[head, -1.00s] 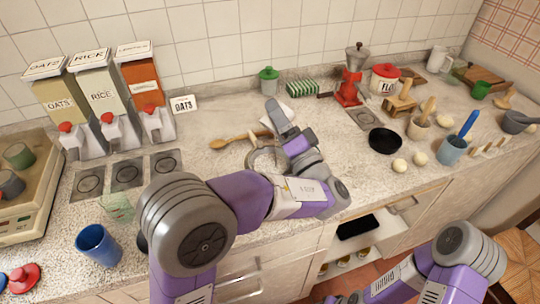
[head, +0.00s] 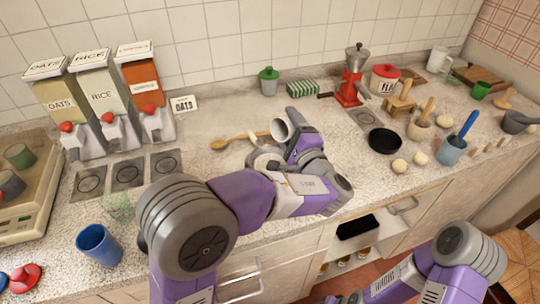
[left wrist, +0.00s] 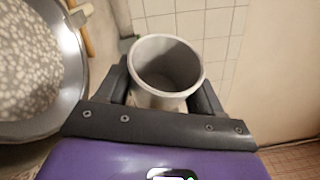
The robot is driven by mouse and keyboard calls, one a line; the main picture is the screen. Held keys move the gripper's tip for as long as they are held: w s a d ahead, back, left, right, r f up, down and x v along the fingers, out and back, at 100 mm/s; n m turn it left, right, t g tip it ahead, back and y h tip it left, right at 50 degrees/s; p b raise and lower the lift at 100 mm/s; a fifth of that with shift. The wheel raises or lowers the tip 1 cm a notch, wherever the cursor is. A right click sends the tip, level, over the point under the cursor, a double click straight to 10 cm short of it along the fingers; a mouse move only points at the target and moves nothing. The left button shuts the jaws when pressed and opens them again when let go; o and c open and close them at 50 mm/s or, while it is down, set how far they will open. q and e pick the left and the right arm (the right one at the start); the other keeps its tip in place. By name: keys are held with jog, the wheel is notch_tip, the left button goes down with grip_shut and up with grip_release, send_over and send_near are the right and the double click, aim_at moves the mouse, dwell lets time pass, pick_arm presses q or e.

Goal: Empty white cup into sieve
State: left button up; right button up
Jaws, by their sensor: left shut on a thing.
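My left gripper (head: 292,137) is shut on the white cup (head: 280,130), over the middle of the counter. The cup looks tilted, its mouth to the left in the head view. In the left wrist view the cup (left wrist: 165,95) shows its grey inside, with no contents visible. The round metal rim of what looks like the sieve (head: 256,157) is just below and left of the cup, partly hidden by my left arm. It shows large at left in the left wrist view (left wrist: 70,100); I cannot tell whether the pale speckles are contents or countertop. My right gripper is out of view.
A wooden spoon (head: 232,142) lies behind the sieve. A black pan (head: 384,141) and pale balls (head: 399,166) are to the right. A blue cup (head: 99,246) and clear green glass (head: 119,207) stand at left. Dispensers (head: 103,92) line the back wall.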

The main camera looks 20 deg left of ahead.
pick_arm(q)
jog(key=shift+w+d+f+m+g+h+p, duration=0.15)
jog(key=shift+m+g+p, duration=0.25)
jog(key=shift+m+p, duration=1.05)
jog(key=shift+w+f+m+g+h+p, duration=0.15)
jog(key=shift+w+m+g+h+p, duration=0.2)
jog(key=shift+p, duration=2.15)
jog(key=shift+d+f+m+g+h+p, duration=0.15)
jog(key=shift+m+g+p, duration=0.55)
jog(key=shift+p, duration=1.3)
jog(key=shift+w+d+f+m+g+y+p, duration=0.15)
jog(key=shift+w+d+f+m+g+p, duration=0.55)
jog(key=shift+p, duration=1.3)
jog(key=shift+w+d+f+m+g+y+p, duration=0.2)
jog(key=shift+w+f+m+g+p, duration=0.45)
jog(key=shift+m+p, duration=1.05)
jog(key=shift+w+d+f+m+g+y+p, duration=0.1)
jog(key=shift+w+d+f+m+g+p, duration=0.55)
jog(key=shift+p, duration=1.6)
jog(key=shift+w+a+f+t, duration=0.15)
jog(key=shift+w+t, duration=0.1)
